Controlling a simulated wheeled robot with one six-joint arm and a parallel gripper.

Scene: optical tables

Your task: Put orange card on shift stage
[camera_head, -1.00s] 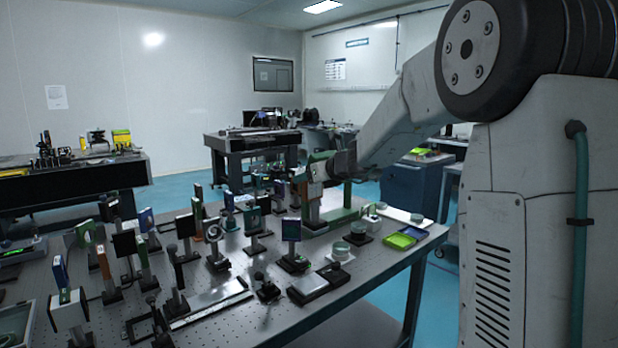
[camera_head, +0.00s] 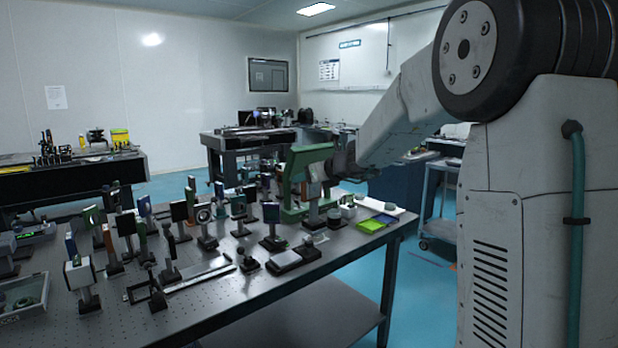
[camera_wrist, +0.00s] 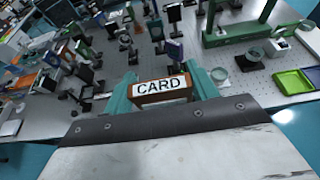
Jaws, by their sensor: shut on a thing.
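The orange card (camera_wrist: 160,90) shows in the wrist view as a brownish-orange block with a white label reading CARD. My gripper (camera_wrist: 165,82), with teal fingers, is shut on it, one finger at each end. The card is held above the near edge of the table, with the tabletop parts beyond it. In the head view my arm reaches to the right end of the table, and the card cannot be made out there. I cannot tell for certain which of the tabletop devices is the shift stage.
The perforated optical table (camera_head: 222,305) carries many upright mounts and a long metal rail (camera_head: 192,278). A green frame (camera_head: 291,188) stands at its far right, near a yellow-green tray (camera_head: 374,223). A cart (camera_head: 437,205) stands farther right. Blue floor (camera_head: 440,310) is clear in front.

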